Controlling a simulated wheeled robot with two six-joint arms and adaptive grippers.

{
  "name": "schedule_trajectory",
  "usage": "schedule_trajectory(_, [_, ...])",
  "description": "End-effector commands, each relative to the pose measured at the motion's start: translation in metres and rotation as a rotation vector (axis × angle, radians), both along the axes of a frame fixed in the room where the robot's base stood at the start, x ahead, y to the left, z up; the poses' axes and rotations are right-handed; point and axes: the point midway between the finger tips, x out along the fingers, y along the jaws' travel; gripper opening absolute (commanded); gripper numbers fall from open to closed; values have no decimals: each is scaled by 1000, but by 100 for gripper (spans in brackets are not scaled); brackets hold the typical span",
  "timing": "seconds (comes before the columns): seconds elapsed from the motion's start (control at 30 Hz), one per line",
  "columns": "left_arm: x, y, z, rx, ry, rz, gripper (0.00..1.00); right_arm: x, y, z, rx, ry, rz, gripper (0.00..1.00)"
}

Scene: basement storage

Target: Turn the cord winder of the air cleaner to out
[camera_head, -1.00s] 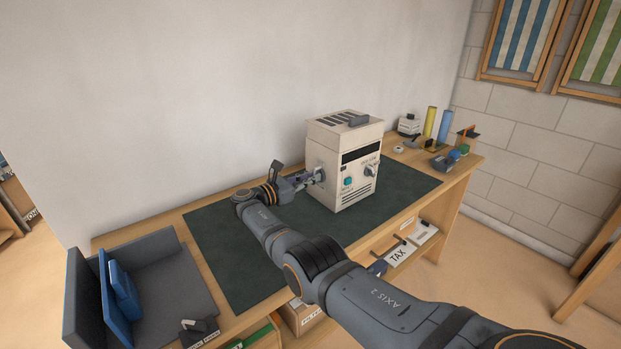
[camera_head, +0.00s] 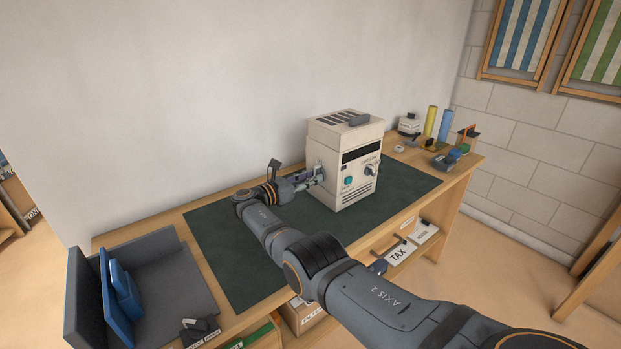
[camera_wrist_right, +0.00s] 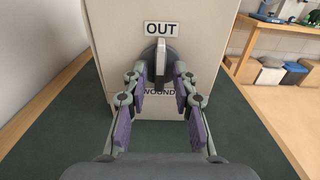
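The air cleaner (camera_head: 335,185) is a cream box standing upright on the dark green mat. Its cord winder (camera_wrist_right: 160,60) is a light grey lever on a round dark base on the side facing my right gripper. The lever stands upright, its upper end just below the OUT label (camera_wrist_right: 164,28). The WOUND label (camera_wrist_right: 158,92) is below it, partly hidden. My right gripper (camera_wrist_right: 160,78) is open, with one finger on each side of the winder and visible gaps to the lever. It also shows in the head view (camera_head: 313,178). My left gripper is out of view.
A grey and blue padded bin (camera_head: 170,285) stands at the desk's left end. Small tools and yellow and blue rolls (camera_head: 430,120) stand at the right end. The wall is close behind.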

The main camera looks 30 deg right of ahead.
Motion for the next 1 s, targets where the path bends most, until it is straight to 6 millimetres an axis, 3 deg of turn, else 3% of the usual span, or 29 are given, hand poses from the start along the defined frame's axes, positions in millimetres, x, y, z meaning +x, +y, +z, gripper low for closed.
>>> schedule_trajectory(0.33, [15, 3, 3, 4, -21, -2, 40, 0, 3, 1, -1, -3, 1, 34])
schedule_trajectory(0.7, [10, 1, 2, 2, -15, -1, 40, -4, 65, 1, 0, -2, 1, 34])
schedule_trajectory(1.0, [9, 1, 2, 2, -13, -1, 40, -6, 75, 1, -1, -3, 0, 34])
